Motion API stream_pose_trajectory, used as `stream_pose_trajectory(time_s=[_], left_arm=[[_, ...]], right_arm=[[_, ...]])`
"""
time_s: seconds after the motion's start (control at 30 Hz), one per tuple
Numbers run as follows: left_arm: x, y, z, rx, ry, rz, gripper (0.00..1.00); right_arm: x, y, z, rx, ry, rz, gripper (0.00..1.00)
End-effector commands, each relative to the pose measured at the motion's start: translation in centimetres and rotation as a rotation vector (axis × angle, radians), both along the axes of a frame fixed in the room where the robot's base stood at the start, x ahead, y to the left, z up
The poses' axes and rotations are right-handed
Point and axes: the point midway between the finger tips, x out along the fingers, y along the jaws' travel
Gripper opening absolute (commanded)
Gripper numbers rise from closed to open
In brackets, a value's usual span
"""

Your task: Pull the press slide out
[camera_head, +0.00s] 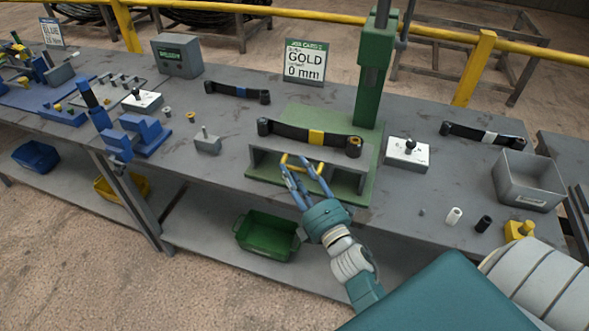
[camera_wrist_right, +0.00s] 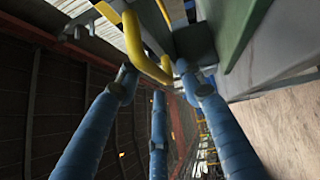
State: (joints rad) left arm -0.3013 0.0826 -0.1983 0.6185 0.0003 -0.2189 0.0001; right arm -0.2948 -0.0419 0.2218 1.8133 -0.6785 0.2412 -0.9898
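The green press (camera_head: 376,62) stands at the back of the bench on a green base plate (camera_head: 290,120). On the base is a grey slide block (camera_head: 347,180) with a yellow handle (camera_head: 297,158) on its front. A dark leaf spring (camera_head: 285,130) with a yellow band lies across the block. My right gripper (camera_head: 305,170) is at the handle, its blue fingers spread apart. In the right wrist view, the yellow handle (camera_wrist_right: 140,45) reaches between the open fingertips (camera_wrist_right: 160,78); contact is unclear. I cannot see my left gripper.
A gold job card (camera_head: 305,62) stands behind the spring. A blue fixture (camera_head: 140,135) is to the left. A green bin (camera_head: 267,236) sits on the lower shelf.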

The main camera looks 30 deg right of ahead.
Motion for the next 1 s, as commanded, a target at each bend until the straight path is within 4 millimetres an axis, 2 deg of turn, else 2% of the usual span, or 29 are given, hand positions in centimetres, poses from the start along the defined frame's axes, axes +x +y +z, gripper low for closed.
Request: stream_pose_trajectory(time_s=[0.2, 0.4, 1.0], left_arm=[[0.1, -0.2, 0.0, -0.002, -0.002, -0.001, 0.40], [0.2, -0.2, 0.0, -0.002, -0.002, -0.001, 0.40], [0.2, -0.3, 0.0, -0.003, -0.002, -0.001, 0.40]], right_arm=[[-3.9, 0.3, -0.6, 0.002, 0.005, -0.001, 0.37], [-6.1, 0.5, -0.9, -0.001, 0.004, -0.002, 0.37], [-6.4, 0.5, -0.9, -0.002, 0.002, -0.001, 0.37]])
